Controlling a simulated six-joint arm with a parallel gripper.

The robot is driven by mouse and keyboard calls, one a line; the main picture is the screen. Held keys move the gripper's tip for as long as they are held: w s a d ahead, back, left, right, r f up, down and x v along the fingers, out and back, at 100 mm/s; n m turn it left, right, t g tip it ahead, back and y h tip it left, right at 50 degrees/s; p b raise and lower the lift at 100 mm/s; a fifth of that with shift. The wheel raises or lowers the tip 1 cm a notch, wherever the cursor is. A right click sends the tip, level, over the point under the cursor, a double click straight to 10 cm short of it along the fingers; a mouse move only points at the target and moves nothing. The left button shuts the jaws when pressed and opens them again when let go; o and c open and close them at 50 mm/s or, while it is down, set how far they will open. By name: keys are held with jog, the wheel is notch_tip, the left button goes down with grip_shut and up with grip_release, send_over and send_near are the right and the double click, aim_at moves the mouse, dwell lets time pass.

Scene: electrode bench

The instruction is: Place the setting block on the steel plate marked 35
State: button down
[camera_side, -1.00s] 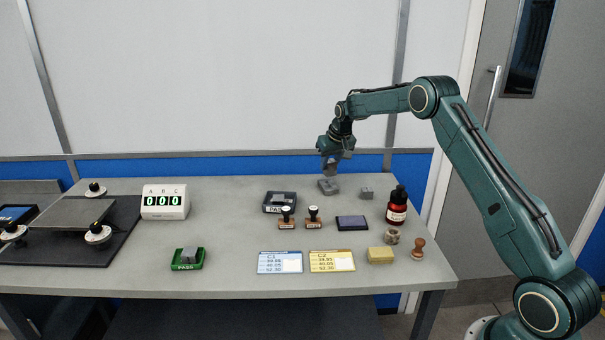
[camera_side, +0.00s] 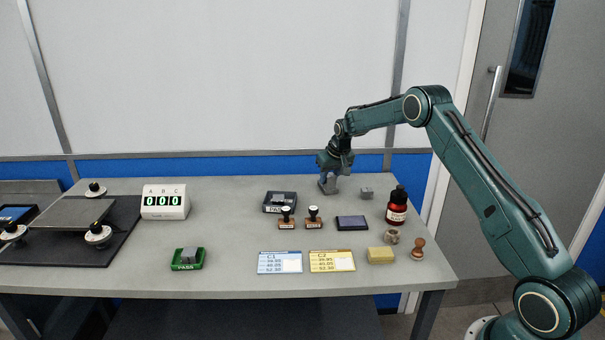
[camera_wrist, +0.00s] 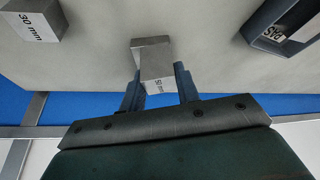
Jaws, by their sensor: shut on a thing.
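A grey metal block (camera_side: 328,187) stands near the back edge of the bench, and it also shows in the wrist view (camera_wrist: 153,56) with a small printed label that looks like 50 or 51 mm. My gripper (camera_side: 329,177) is lowered over it, with its fingers on both sides in the wrist view (camera_wrist: 158,84), shut on it. The block appears to rest on the bench. A grey steel plate (camera_side: 68,216) lies on a black mat at the far left, with several black-and-white knobs around it. I cannot make out a 35 on it.
A smaller block (camera_side: 366,193), labelled 30 mm in the wrist view (camera_wrist: 32,20), stands close by. A dark tray (camera_side: 280,209), two stamps, an ink pad (camera_side: 352,223) and a red bottle (camera_side: 397,212) are nearby.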

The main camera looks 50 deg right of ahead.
jog(key=shift+f, duration=0.1)
jog(key=c, duration=1)
grip_release()
jog(key=shift+c, duration=0.2)
jog(key=v, duration=1.2)
